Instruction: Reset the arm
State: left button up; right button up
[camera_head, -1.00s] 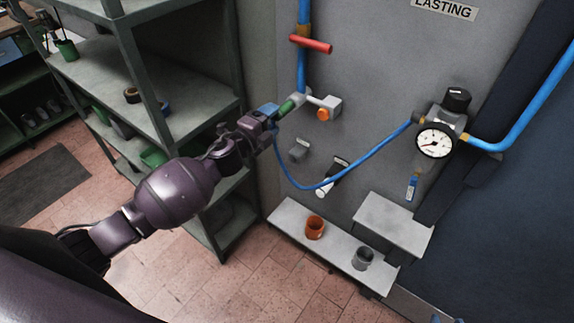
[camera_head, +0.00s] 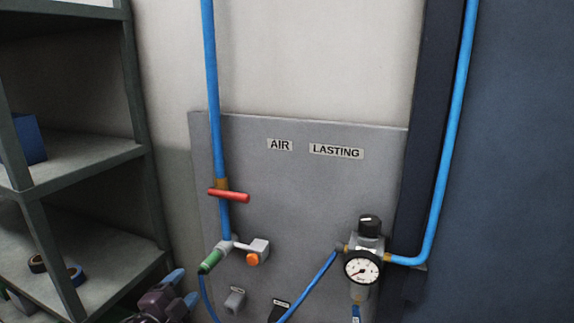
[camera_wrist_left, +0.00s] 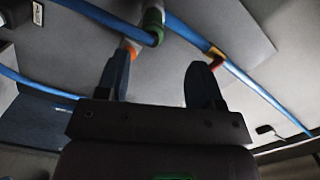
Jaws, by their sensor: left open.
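My left gripper (camera_head: 182,288) shows at the bottom of the head view, its two blue-tipped fingers apart and nothing between them. It is below and left of the green coupling (camera_head: 211,261), apart from it in the picture. The left wrist view shows the open gripper (camera_wrist_left: 160,78) with the grey panel (camera_wrist_left: 185,65) beyond it. The green coupling (camera_wrist_left: 153,22) is there too, past the fingertips. A blue hose (camera_head: 308,288) hangs from the coupling and rises to the regulator. The rest of my left arm is mostly cut off, and my right gripper is not in view.
The grey wall panel (camera_head: 300,200) carries a red valve handle (camera_head: 229,195), an orange button (camera_head: 253,259) and a pressure gauge (camera_head: 362,267). Metal shelving (camera_head: 85,160) stands close on the left, near my gripper. A dark blue surface (camera_head: 510,150) is on the right.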

pick_arm(q)
jog(key=s+a+f+n+g+y, duration=0.1)
jog(key=s+f+n+g+y, duration=0.1)
jog(key=s+f+n, duration=0.5)
jog(key=s+a+f+n+g+y, duration=0.2)
jog(key=s+f+n, duration=0.6)
jog(key=s+f, duration=0.5)
jog(key=s+g+y+b, duration=0.1)
jog(key=s, duration=0.6)
jog(key=shift+a+g, duration=0.3)
jog(key=shift+s+f, duration=0.1)
